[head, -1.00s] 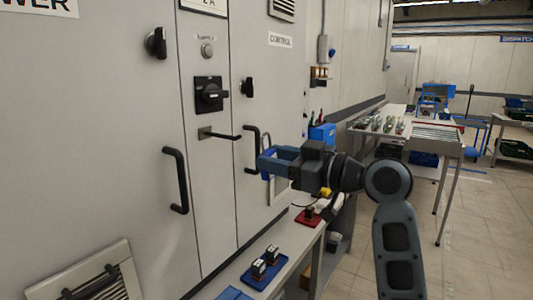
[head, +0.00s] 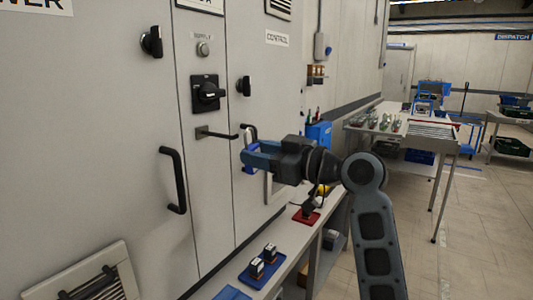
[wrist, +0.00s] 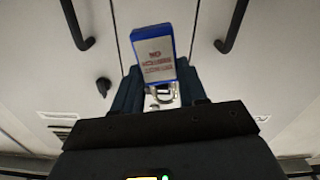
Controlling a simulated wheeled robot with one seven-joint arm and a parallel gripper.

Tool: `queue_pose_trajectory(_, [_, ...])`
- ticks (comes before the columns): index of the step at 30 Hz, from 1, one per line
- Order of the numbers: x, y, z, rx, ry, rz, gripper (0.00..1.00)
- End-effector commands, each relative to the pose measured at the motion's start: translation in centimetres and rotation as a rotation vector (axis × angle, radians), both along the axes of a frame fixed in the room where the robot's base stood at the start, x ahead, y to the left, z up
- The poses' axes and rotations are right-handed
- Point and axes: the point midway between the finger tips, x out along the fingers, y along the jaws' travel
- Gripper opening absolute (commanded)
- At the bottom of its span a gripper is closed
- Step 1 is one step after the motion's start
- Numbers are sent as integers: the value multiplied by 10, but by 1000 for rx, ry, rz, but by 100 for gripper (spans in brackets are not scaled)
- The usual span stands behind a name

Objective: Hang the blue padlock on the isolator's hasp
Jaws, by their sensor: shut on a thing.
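The isolator is a black rotary switch (head: 207,93) on the grey cabinet. Its hasp (head: 215,134), a small plate with a dark bar pointing right, sits just below it. My gripper (head: 251,156) is shut on the blue padlock (wrist: 155,52), to the right of and slightly below the hasp's bar tip, apart from it in the picture. In the wrist view the padlock shows a white label with red print, and its metal shackle (wrist: 161,96) lies between my fingers. I cannot tell the depth gap to the hasp.
Black door handles (head: 174,180) stand out from the cabinet on both sides of the hasp. A bench below holds a blue tray (head: 263,268) and a red tray (head: 306,216).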

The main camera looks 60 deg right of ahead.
Motion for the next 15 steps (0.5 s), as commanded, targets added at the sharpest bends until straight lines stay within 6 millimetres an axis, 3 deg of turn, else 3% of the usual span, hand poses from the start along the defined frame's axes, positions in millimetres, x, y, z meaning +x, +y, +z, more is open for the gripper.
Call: queue_pose_trajectory(15, [28,1,-2,0,-1,2,10])
